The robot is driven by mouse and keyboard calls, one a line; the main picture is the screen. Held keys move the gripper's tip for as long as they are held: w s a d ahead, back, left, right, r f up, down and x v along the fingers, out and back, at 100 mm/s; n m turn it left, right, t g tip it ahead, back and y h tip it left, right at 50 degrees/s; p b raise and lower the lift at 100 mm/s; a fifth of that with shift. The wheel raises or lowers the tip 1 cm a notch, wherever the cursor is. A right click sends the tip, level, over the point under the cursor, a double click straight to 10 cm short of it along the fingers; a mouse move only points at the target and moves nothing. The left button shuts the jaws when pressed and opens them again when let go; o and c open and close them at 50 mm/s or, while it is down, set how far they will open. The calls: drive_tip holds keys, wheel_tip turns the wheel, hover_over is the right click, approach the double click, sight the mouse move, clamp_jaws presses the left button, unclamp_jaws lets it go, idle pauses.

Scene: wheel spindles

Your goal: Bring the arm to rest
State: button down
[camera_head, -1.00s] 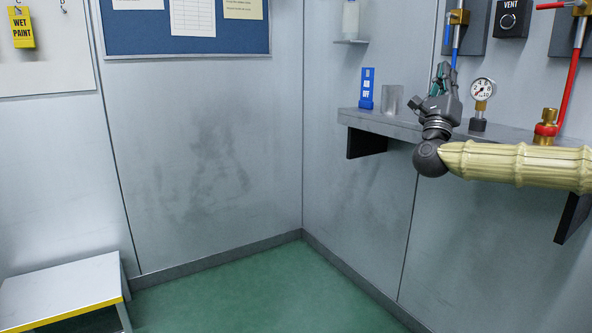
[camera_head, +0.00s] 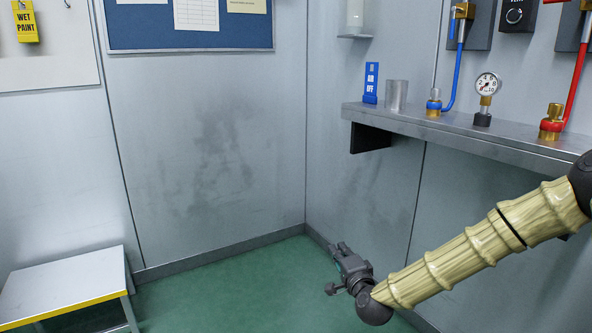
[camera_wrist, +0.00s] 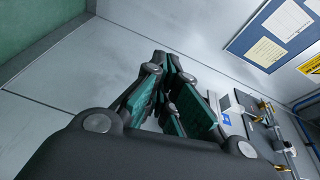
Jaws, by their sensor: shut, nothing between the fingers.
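My gripper (camera_head: 342,252) is in the head view, low in front of the right wall and below the shelf, over the green floor. It is empty, and my arm slopes down to it from the right. In the wrist view my gripper's fingers (camera_wrist: 170,62) come together, with nothing held between them. No part of my gripper appears to touch the shelf or the wall.
A grey shelf (camera_head: 470,137) on the right wall bears a blue tag (camera_head: 371,83), a metal cup (camera_head: 396,95), a gauge (camera_head: 487,86) and brass fittings with blue and red pipes. A step stool (camera_head: 65,287) stands at the lower left. The floor (camera_head: 250,290) between is clear.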

drive_tip(key=s+a+f+n+g, duration=0.1)
drive_tip(key=s+f+n+g, duration=0.3)
drive_tip(key=s+f, duration=0.85)
drive_tip(key=s+a+f+n+g, duration=0.1)
drive_tip(key=s+f+n+g, duration=0.25)
drive_tip(key=s+f, duration=0.85)
drive_tip(key=s+d+f+n+g+h, duration=0.1)
drive_tip(key=s+d+f+n+g, duration=0.15)
drive_tip(key=s+f, duration=0.4)
drive_tip(key=s+d+f+n+g+h, duration=0.1)
drive_tip(key=s+d+f+g, duration=0.25)
drive_tip(key=s, duration=0.55)
drive_tip(key=s+d+f+n+g+h, duration=0.1)
drive_tip(key=s+d+f+g, duration=0.2)
drive_tip(key=s, duration=0.4)
drive_tip(key=s+d+n+h, duration=0.1)
drive_tip(key=s+d+n, duration=0.1)
drive_tip(key=s+d, duration=0.35)
wheel_tip(320, 180, up, 30)
drive_tip(key=a+p, duration=0.2)
drive_tip(key=p, duration=2.9)
drive_tip(key=shift+s+r+g, duration=0.15)
drive_tip(key=shift+s+g, duration=0.2)
drive_tip(key=shift+s, duration=0.1)
drive_tip(key=shift+a, duration=0.1)
